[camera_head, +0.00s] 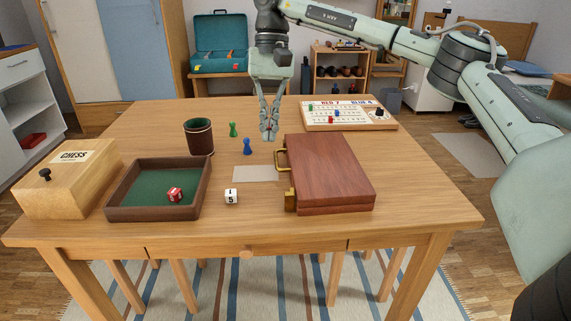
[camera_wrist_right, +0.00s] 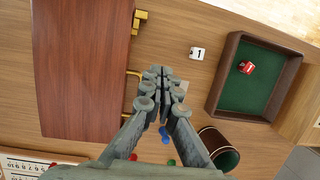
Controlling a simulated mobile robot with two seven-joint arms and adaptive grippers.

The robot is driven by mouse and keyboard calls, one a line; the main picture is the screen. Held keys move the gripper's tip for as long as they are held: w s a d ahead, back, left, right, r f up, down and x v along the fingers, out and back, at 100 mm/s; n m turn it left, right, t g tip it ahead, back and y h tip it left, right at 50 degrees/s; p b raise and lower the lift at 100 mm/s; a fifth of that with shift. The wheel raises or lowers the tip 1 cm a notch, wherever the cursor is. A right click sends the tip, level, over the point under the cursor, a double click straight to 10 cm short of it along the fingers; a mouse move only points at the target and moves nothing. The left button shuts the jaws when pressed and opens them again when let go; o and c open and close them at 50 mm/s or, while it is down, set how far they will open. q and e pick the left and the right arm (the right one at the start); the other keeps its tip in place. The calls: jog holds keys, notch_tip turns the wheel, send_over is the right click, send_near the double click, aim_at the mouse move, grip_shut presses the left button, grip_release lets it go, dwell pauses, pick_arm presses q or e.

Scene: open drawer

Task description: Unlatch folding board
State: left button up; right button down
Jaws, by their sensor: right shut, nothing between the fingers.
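The folding board (camera_head: 328,172) is a closed reddish-brown wooden case lying flat on the right half of the table. Its brass handle (camera_head: 282,160) and a brass latch (camera_head: 290,201) are on its left side. In the right wrist view the board (camera_wrist_right: 85,65) fills the upper left, with the latch (camera_wrist_right: 138,20) near the top. My right gripper (camera_head: 269,137) points down, shut and empty, above the table near the board's far left corner. In the wrist view its fingertips (camera_wrist_right: 157,75) partly cover the handle (camera_wrist_right: 132,84). My left gripper is not seen.
A green-lined tray (camera_head: 109,203) holds a red die, with a white die (camera_head: 231,196) beside it. A dice cup (camera_head: 199,137), green and blue pawns, a chess box (camera_head: 70,185) and a scoreboard (camera_head: 349,115) stand around. The table's front strip is clear.

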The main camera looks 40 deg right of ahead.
aim_at(289, 199)
jog(key=shift+h, duration=0.4)
jog(key=s+f, duration=0.1)
jog(key=f, duration=0.1)
jog(key=s+d+f, duration=0.1)
jog(key=f, duration=0.2)
jog(key=s+d+f, duration=0.1)
jog(key=f, duration=0.1)
jog(key=shift+f, duration=0.25)
jog(key=shift+s+a+f+p, duration=0.1)
jog(key=shift+s+a+p, duration=0.25)
jog(key=shift+s, duration=0.3)
jog(key=shift+s+a+f+p, duration=0.1)
jog(key=shift+s+a+p, duration=0.05)
jog(key=shift+s+a, duration=0.4)
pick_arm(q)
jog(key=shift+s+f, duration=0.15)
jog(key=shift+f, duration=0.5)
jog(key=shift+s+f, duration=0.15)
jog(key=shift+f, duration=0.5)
pick_arm(e)
jog(key=shift+s+a+f, duration=0.1)
jog(key=shift+s+a, duration=0.05)
jog(key=shift+s, duration=0.35)
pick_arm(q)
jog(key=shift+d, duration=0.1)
